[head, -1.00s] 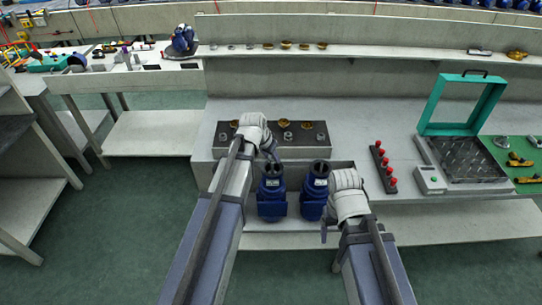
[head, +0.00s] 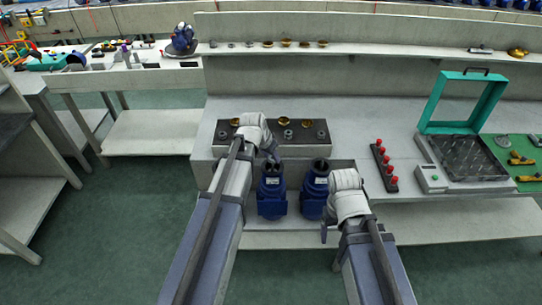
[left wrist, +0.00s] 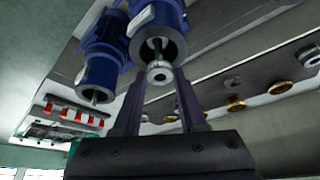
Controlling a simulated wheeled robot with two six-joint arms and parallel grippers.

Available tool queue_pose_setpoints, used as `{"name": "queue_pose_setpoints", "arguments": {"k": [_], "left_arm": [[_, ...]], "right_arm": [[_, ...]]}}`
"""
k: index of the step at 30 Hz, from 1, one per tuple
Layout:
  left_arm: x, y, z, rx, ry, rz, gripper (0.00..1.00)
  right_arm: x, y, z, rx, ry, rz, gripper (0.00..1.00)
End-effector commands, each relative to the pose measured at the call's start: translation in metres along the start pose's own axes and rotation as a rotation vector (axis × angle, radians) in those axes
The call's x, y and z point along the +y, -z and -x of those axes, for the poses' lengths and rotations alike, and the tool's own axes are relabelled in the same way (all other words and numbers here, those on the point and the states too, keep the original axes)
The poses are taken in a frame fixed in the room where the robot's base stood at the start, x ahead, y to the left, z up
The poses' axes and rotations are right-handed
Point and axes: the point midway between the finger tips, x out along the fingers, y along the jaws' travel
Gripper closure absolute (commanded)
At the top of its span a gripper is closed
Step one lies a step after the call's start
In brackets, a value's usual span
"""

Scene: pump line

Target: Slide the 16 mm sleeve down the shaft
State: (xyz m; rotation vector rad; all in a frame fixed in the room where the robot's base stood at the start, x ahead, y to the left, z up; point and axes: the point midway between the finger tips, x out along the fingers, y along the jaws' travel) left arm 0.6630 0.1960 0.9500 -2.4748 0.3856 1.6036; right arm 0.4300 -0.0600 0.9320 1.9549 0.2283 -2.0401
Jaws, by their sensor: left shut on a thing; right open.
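My left gripper (head: 272,156) is shut on a small light metal sleeve (left wrist: 159,72), held between its fingertips (left wrist: 160,80). In the left wrist view the sleeve is at the mouth of the nearer blue pump housing (left wrist: 150,17), lined up near its shaft (left wrist: 157,48). I cannot tell how far it is on the shaft. In the head view this is the left pump (head: 272,197), and my gripper hides the sleeve. A second blue pump (head: 313,188) stands to its right. My right gripper (head: 327,230) is open beside that pump's right side.
A dark rack (head: 308,137) behind the pumps holds gold rings and grey sleeves. A strip with several red knobs (head: 384,165), a green-framed box (head: 424,103) and a small control box (head: 431,180) stand to the right. Bench surface between is clear.

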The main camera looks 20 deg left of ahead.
Motion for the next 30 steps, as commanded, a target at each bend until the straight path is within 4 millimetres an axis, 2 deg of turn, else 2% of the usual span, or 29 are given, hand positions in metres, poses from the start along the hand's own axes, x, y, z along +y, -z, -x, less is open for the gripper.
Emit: {"name": "queue_pose_setpoints", "arguments": {"k": [30], "left_arm": [[0.0, -0.0044, -0.0099, 0.0, 0.0, 0.0, 1.0]], "right_arm": [[-0.001, 0.0006, -0.0108, 0.0, 0.0, 0.0, 0.24]]}}
